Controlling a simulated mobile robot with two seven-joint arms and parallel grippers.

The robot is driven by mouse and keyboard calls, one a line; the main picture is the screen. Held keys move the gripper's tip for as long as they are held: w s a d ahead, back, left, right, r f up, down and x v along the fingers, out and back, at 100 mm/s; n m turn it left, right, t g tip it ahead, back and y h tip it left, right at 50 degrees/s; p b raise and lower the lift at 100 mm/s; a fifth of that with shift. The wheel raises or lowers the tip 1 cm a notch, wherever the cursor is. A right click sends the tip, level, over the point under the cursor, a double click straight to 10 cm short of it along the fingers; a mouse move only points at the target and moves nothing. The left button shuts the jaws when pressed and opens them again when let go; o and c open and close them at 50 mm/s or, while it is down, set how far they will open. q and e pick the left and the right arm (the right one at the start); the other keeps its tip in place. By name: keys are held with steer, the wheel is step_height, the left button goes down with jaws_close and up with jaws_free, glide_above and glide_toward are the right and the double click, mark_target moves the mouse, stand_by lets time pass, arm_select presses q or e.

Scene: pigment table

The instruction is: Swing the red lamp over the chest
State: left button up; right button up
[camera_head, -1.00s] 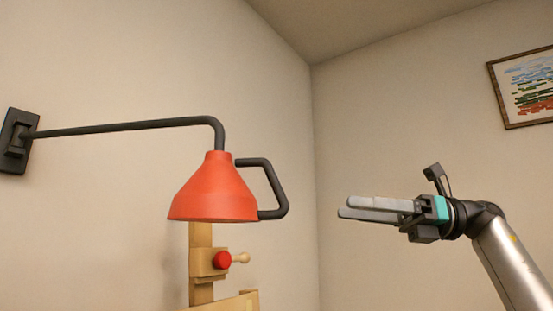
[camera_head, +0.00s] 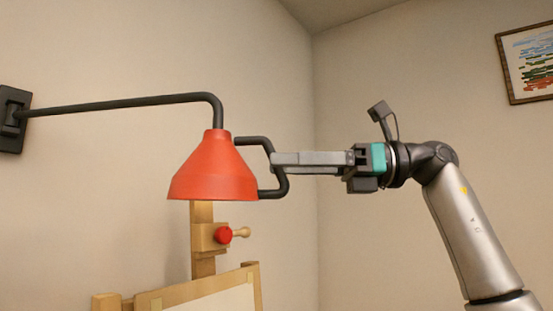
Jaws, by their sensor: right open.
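The red lamp (camera_head: 213,172) hangs from a dark arm (camera_head: 120,105) that reaches out from a wall bracket at the left. A dark handle (camera_head: 284,185) loops out from the right side of its shade. My right gripper (camera_head: 278,162) comes in level from the right, with its fingertips at the handle's outer bar. Its jaws are open; seen from the side, I cannot tell whether the bar lies between the fingers. The chest is not in view. My left gripper is not in view.
A wooden easel (camera_head: 202,264) with a red knob (camera_head: 223,235) and a pale board (camera_head: 215,300) stands below the lamp. A framed picture (camera_head: 530,65) hangs on the right wall. The space above my right arm is clear.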

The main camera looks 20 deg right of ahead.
steer(key=shift+x, duration=1.05)
jaws_close()
stand_by(0.7)
